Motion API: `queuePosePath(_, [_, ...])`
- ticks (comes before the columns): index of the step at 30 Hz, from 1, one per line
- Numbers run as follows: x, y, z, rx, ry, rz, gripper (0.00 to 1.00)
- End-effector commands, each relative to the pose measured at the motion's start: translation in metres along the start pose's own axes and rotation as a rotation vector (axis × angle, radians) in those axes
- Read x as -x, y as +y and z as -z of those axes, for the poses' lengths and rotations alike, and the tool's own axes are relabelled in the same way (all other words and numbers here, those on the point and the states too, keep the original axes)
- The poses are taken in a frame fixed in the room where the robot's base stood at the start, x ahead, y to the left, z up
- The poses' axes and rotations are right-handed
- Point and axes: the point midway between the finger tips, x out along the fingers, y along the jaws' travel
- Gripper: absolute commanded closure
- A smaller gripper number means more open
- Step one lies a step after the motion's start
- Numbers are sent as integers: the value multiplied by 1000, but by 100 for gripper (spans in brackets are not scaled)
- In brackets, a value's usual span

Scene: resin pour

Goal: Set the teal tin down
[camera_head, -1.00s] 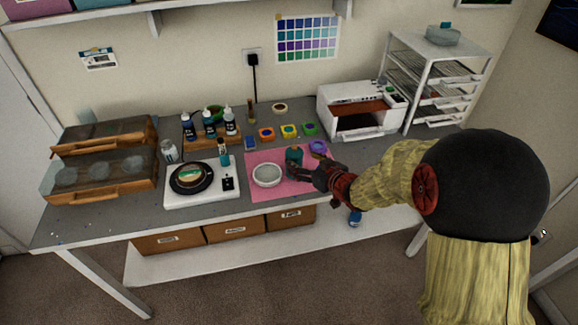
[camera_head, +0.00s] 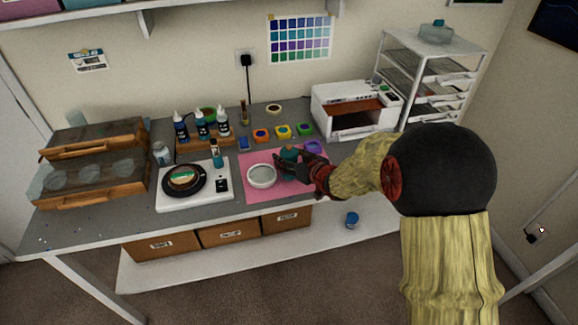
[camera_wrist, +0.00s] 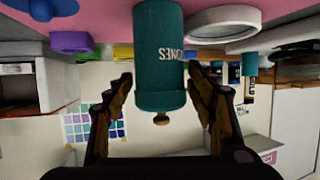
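The teal tin (camera_head: 289,153) stands upright on the pink mat (camera_head: 259,193), just right of a white round dish (camera_head: 262,176). In the wrist view, which is upside down, the tin (camera_wrist: 159,60) shows lettering and a small knob on its lid; its base is cut off by the frame edge. My gripper (camera_head: 283,172) reaches in from the right at the mat. Its fingers (camera_wrist: 160,75) are spread on either side of the tin, with narrow gaps showing.
A white scale (camera_head: 195,186) stands left of the mat, and several small colour pots line the back. A white printer-like machine (camera_head: 350,105) is back right. A blue jar (camera_head: 352,220) is on the lower shelf.

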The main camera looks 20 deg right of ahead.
Motion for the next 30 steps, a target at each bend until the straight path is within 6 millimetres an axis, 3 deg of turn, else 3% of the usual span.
queuePosePath(22, [0, 0, 0, 0, 0, 0, 89])
queuePosePath(30, [1, 0, 3, 0, 1, 0, 89])
